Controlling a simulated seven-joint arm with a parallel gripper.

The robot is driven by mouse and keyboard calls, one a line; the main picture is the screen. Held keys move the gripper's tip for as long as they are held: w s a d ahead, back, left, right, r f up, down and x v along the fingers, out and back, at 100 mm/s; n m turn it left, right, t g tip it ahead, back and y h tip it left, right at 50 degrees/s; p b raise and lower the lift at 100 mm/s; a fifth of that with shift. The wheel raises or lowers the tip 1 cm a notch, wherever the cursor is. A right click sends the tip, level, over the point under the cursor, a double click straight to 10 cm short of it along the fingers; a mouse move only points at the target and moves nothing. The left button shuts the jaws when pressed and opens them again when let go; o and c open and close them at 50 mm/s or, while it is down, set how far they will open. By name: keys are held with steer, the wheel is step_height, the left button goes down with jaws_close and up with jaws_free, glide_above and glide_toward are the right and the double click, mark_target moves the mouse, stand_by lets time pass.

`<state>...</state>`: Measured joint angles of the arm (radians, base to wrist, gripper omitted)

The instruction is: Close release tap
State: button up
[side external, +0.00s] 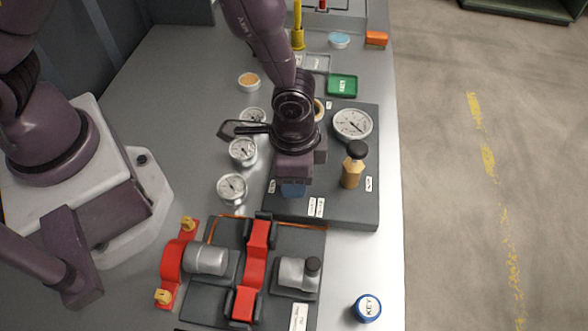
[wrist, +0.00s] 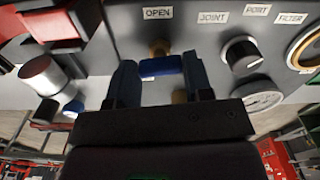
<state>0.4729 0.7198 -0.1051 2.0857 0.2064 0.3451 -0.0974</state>
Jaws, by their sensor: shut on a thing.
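A tap with a blue handle (wrist: 161,66) and a brass stem shows in the wrist view, just below a label reading OPEN (wrist: 158,13). My gripper (wrist: 158,62) is shut on this handle, with one dark finger on each side of it. In the side external view my gripper (side external: 293,186) points down over the left part of the dark panel block (side external: 345,212). There my wrist hides most of the tap, so its exact angle cannot be told.
Several gauges (side external: 232,188) line the left. A red-and-grey pump assembly (side external: 258,255) is in front. A blue KEY cap (side external: 367,307) lies at the front right.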

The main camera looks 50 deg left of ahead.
steer(key=shift+m, duration=0.7)
steer(key=o, duration=0.9)
step_height(320, 180, up, 13)
steer(key=shift+r, duration=0.1)
